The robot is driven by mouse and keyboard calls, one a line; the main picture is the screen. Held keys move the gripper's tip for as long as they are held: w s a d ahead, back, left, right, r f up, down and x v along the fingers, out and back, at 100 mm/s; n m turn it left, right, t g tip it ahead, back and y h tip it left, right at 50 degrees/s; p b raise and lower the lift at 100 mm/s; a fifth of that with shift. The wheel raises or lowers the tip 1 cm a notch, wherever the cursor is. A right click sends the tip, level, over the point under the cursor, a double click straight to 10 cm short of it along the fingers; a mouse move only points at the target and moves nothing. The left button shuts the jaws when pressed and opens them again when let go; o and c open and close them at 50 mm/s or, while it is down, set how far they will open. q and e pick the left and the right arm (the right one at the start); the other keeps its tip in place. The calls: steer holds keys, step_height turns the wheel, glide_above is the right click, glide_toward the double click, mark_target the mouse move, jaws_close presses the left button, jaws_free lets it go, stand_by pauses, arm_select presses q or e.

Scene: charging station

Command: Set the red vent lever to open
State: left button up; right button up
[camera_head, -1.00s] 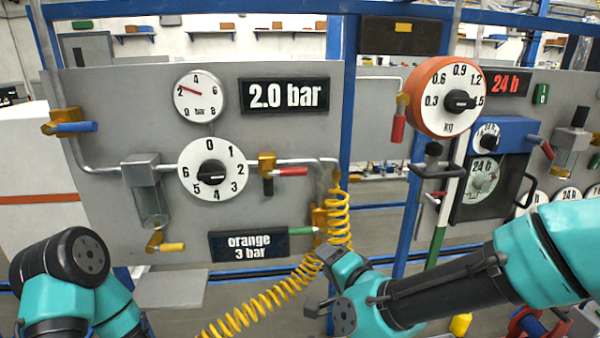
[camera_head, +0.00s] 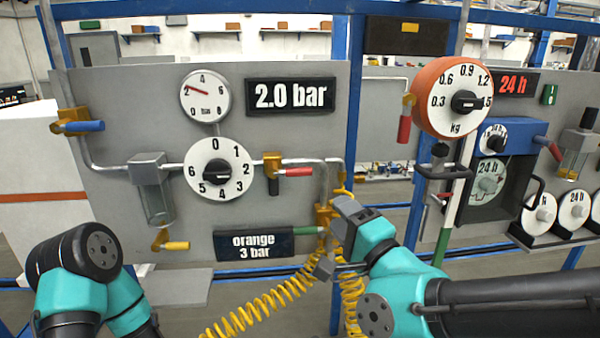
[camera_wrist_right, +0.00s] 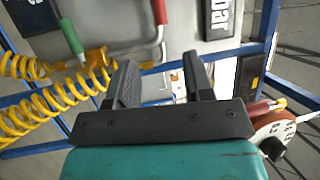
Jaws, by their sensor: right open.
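A red lever (camera_head: 294,172) points right from a brass valve on the pipe beside the white 0–6 dial (camera_head: 214,170); it also shows at the top of the right wrist view (camera_wrist_right: 159,10). A second red handle (camera_head: 405,128) hangs down from a brass fitting left of the orange kg dial (camera_head: 452,97). I cannot tell from labels which is the vent lever. My right gripper (camera_head: 334,240) is open and empty, below and right of the first red lever and apart from it. In the right wrist view its two fingers (camera_wrist_right: 158,82) are spread. My left gripper is out of view.
A green lever (camera_head: 308,231) sits by the "orange 3 bar" sign (camera_head: 254,245), close to my right gripper. A yellow coiled hose (camera_head: 262,305) hangs below. The gauge display (camera_head: 290,95) reads 2.0 bar. A blue post (camera_head: 347,110) stands right of the panel.

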mark_target(302, 174)
steer(key=x, duration=1.6)
steer(key=shift+w+f, duration=0.1)
steer(key=shift+c, duration=0.3)
jaws_close()
